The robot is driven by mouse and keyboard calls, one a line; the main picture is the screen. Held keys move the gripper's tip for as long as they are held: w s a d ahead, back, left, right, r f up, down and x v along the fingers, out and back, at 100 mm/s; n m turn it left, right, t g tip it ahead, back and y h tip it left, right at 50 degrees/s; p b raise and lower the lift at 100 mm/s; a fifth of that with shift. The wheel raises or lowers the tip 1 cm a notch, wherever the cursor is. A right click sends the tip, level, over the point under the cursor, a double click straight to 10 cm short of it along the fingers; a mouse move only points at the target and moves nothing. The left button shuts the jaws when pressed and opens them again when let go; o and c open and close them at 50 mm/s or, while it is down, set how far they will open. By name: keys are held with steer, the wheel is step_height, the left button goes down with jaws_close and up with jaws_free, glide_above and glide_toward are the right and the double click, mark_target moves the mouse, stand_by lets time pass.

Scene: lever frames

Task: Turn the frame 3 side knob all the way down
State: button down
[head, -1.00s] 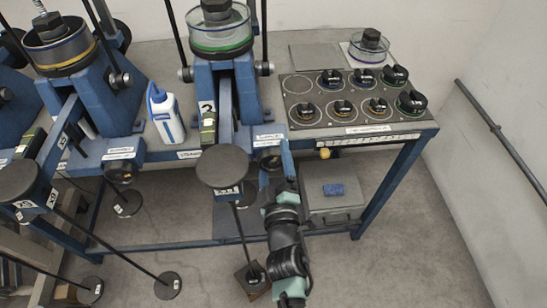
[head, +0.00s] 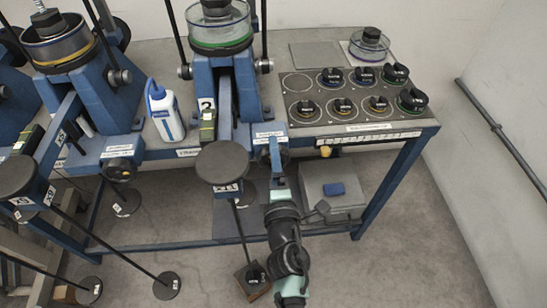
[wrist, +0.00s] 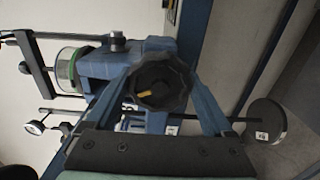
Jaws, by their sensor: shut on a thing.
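The side knob (wrist: 160,86) is dark and lobed, with a short yellow mark on its face, and shows in the middle of the wrist view. It sits on the side of a blue lever frame (head: 212,88) and is mostly hidden by my fingers in the head view. My gripper (wrist: 161,72) has one blue finger on each side of the knob and is shut on it. In the head view my gripper (head: 275,152) is at the bench's front edge, right of the frame's round black weight plate (head: 221,162).
A panel of several black-knobbed weights (head: 352,98) lies on the bench to the right. A white bottle (head: 165,112) stands between two frames. Long rods hang at left.

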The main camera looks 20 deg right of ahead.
steer(key=n, duration=0.4)
steer(key=shift+c, duration=0.2)
jaws_free()
steer(key=shift+w, duration=0.1)
steer(key=shift+o, duration=0.2)
steer(key=shift+w, duration=0.1)
steer(key=v, duration=0.6)
steer(key=shift+b, duration=0.35)
